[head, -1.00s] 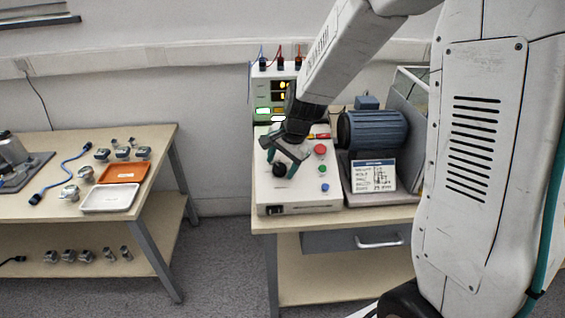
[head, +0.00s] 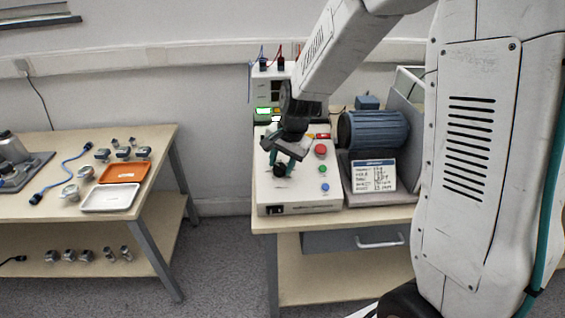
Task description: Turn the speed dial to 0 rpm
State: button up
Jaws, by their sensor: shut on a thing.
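The black speed dial (head: 280,171) sits on the sloped top of the white control box (head: 300,196), left of its buttons. My gripper (head: 282,168) points down at the dial, with its teal-tipped fingers closed around the knob. The dial's marks and pointer are too small or too covered to read. My wrist hides the upper left part of the box. The blue motor (head: 374,133) stands to the right of the box.
A red button (head: 320,151), a green button and a blue button are right of the dial. A power supply (head: 268,90) with cables stands behind. A placard (head: 373,176) stands before the motor. The left table holds an orange tray (head: 124,172) and a white tray (head: 110,198).

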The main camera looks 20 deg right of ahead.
jog(key=n+h, duration=0.1)
jog(key=n, duration=0.3)
jog(key=shift+w+a+g, duration=0.15)
jog(key=shift+g, duration=0.25)
jog(key=n+h, duration=0.1)
jog(key=n, duration=0.2)
jog(key=shift+a+n, duration=0.1)
jog(key=shift+n, duration=0.2)
jog(key=n+h, duration=0.1)
jog(key=n, duration=0.2)
jog(key=shift+a, duration=0.15)
jog(key=shift+a+n+h, duration=0.15)
jog(key=shift+n+h, duration=0.65)
jog(key=shift+n, duration=1.2)
jog(key=o, duration=1)
jog(key=v, duration=0.7)
jog(key=shift+a+r, duration=0.15)
jog(key=shift+r, duration=0.2)
